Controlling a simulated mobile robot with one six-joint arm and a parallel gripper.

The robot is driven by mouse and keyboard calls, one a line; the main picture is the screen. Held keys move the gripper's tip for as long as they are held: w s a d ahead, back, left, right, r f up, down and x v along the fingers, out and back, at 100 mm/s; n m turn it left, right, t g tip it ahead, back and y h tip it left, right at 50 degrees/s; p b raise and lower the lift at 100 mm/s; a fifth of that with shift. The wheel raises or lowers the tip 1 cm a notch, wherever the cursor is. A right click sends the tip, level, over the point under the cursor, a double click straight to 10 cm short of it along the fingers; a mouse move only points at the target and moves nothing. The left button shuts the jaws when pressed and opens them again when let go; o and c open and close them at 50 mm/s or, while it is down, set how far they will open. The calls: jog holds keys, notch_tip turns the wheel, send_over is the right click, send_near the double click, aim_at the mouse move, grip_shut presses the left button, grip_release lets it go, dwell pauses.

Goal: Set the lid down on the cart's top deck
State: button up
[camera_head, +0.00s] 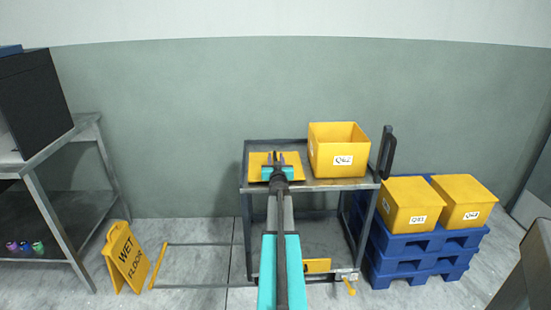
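The yellow lid (257,161) is a flat plate over the left part of the top deck (330,184) of the grey cart. It looks level; I cannot tell whether it rests on the deck or is just above it. My gripper (277,158) is over the middle of the lid, with its two dark fingers in front of it. The fingers hide part of the lid, and their grip on it is not clear. An open yellow bin (325,163) with a white label stands on the right part of the deck.
Two closed yellow bins (399,211) (473,211) sit on stacked blue pallets (411,246) right of the cart. A yellow wet-floor sign (126,258) stands left. A metal table (62,147) with a black box (34,98) is at far left. The cart's dark handle (386,150) rises at right.

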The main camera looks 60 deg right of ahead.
jog(key=shift+v, duration=5.25)
